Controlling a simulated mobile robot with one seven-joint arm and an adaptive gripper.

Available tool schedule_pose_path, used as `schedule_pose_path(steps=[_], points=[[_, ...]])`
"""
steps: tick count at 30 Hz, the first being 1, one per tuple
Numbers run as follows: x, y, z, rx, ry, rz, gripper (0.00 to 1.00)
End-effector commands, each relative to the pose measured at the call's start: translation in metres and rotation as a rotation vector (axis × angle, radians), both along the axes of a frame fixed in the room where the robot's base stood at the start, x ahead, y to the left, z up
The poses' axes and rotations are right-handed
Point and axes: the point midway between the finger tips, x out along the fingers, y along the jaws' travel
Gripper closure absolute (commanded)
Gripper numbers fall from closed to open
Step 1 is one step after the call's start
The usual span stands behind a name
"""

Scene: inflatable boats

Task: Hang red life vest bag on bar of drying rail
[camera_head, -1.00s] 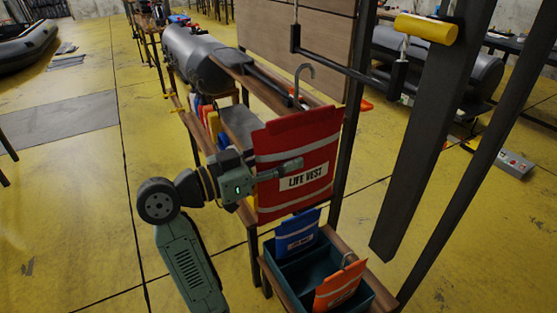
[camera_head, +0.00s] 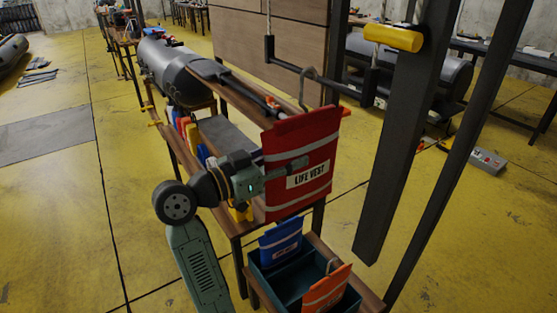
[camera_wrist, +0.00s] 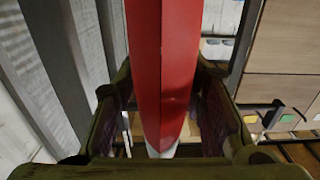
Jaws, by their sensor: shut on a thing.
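The red life vest bag (camera_head: 305,150) has light stripes, a "LIFE VEST" label and a grey hook on top. My gripper (camera_head: 285,168) is shut on the bag's side and holds it upright. In the wrist view the bag (camera_wrist: 163,70) stands edge-on between the fingers of my gripper (camera_wrist: 165,130). The drying rail's dark bar (camera_head: 315,80) hangs behind the bag, from a bracket at its left end. The hook overlaps the bar in the picture; I cannot tell whether they touch.
A teal bin (camera_head: 273,277) below holds a blue bag (camera_head: 281,240) and an orange bag (camera_head: 327,290). Dark posts (camera_head: 410,120) stand to the right, with a yellow cylinder (camera_head: 393,38) near them. A grey inflatable tube (camera_head: 175,70) lies on the shelf behind.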

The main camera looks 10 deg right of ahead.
Motion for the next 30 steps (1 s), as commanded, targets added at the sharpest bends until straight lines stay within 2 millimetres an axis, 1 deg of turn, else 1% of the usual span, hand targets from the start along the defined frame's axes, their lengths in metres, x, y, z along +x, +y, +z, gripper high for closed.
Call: schedule_pose_path(steps=[3,28,30], points=[[0.003,-0.010,0.001,-0.002,-0.002,-0.003,1.00],[0.025,-0.071,0.001,-0.002,-0.002,-0.003,1.00],[0.026,-0.070,-0.005,-0.001,0.001,0.001,1.00]])
